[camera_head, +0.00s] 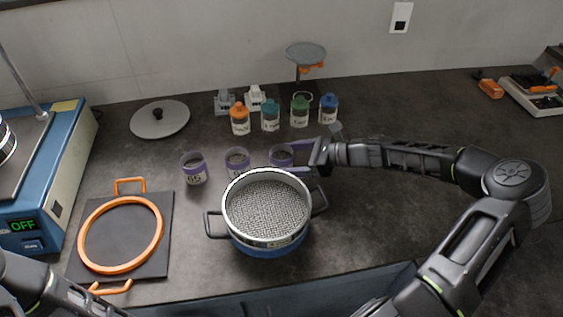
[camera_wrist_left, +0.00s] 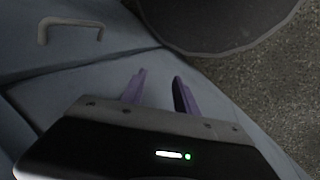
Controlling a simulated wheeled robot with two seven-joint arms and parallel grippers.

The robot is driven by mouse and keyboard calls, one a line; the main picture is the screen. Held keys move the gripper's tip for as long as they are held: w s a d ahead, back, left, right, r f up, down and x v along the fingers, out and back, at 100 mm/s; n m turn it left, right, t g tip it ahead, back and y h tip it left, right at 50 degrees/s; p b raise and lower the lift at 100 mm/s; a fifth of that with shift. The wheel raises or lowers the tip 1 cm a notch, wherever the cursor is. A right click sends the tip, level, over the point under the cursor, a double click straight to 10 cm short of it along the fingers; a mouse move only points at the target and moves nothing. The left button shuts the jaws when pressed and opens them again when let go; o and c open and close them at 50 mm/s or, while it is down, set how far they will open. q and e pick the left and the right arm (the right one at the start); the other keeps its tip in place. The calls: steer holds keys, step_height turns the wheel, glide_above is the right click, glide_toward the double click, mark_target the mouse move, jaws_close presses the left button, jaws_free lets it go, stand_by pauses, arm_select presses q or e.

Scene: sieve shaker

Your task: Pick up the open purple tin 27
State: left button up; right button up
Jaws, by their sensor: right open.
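Three open purple-banded tins with dark contents stand in a row behind the sieve pot. The left tin (camera_head: 194,169) appears to read 65; the middle tin (camera_head: 237,160) has a number I cannot read clearly. The right tin (camera_head: 281,155) has its label hidden, so I cannot confirm it is 27. My right gripper (camera_head: 290,156) is open, reaching in from the right, with its purple fingers at either side of this right tin. I cannot tell whether they touch it. My left gripper (camera_wrist_left: 158,88) is open and empty in the left wrist view.
The sieve pot (camera_head: 232,226) stands close in front of the tins. Several capped bottles (camera_head: 270,118) stand behind them. A grey lid (camera_head: 159,121) lies at back left. A black board with an orange ring (camera_head: 84,237) lies left, beside the blue shaker (camera_head: 66,165).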

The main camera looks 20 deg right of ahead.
mark_target(272, 159)
steer(key=x, duration=0.5)
steer(key=shift+a+p, duration=0.1)
steer(key=shift+p, duration=0.25)
steer(key=shift+c, duration=0.5)
steer(key=shift+r, duration=0.1)
steer(key=c, duration=1.5)
steer(key=shift+o, duration=0.2)
step_height(272, 159, up, 10)
